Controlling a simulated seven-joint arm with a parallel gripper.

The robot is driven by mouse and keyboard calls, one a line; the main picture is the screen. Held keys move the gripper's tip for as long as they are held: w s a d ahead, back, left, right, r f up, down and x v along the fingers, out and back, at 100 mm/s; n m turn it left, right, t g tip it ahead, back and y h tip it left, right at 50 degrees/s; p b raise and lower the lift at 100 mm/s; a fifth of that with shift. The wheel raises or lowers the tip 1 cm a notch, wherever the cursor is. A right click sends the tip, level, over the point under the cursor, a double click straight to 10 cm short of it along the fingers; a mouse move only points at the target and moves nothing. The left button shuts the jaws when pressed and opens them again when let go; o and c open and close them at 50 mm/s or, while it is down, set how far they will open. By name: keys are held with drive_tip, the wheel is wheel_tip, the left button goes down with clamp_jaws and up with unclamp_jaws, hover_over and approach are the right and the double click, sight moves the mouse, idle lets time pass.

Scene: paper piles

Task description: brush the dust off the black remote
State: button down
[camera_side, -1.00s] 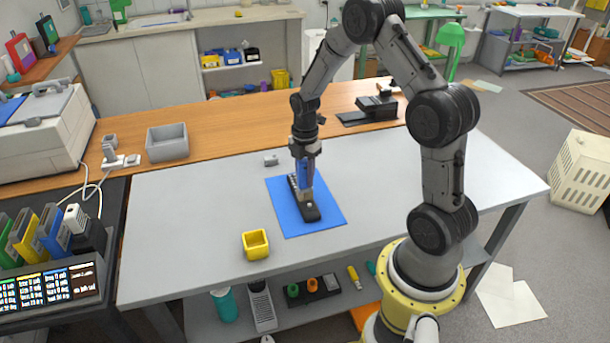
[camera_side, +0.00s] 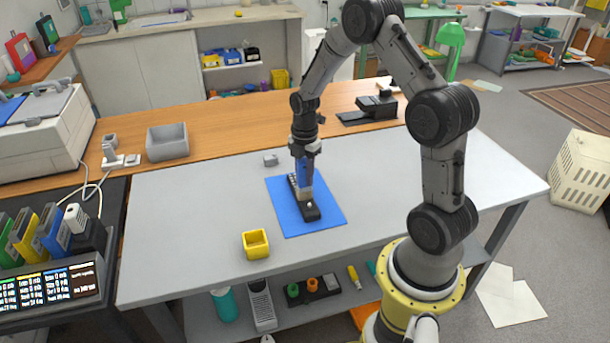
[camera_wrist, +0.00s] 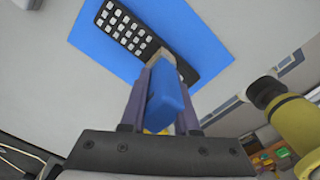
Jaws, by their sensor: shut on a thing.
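The black remote (camera_side: 312,211) lies on a blue mat (camera_side: 326,219) on the grey table. In the wrist view the remote (camera_wrist: 125,28) shows its pale buttons, at a slant across the mat (camera_wrist: 75,38). My gripper (camera_side: 304,178) points down over the remote, shut on a brush with a blue handle (camera_wrist: 170,105). The brush's pale bristles (camera_side: 305,195) are at the remote's middle and appear to touch it. They hide part of the remote. I cannot make out dust at this size.
A yellow cup (camera_side: 256,244) stands left of the mat near the table's front edge. A small grey block (camera_side: 271,160) lies behind the mat. A grey bin (camera_side: 167,143) stands at the back left. The table right of the mat is clear.

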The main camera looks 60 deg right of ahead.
sight(305, 160)
drive_tip(key=shift+w+d, duration=0.25)
drive_tip(key=shift+d, duration=0.1)
drive_tip(key=shift+s+a+r, duration=0.1)
drive_tip(key=shift+s+a, duration=0.7)
drive_tip(key=shift+a, duration=0.05)
drive_tip(key=shift+w+d, duration=0.85)
drive_tip(key=shift+s+a, duration=0.85)
drive_tip(key=shift+w+d, duration=0.85)
drive_tip(key=shift+s+a, duration=0.45)
drive_tip(key=shift+r, duration=3.5)
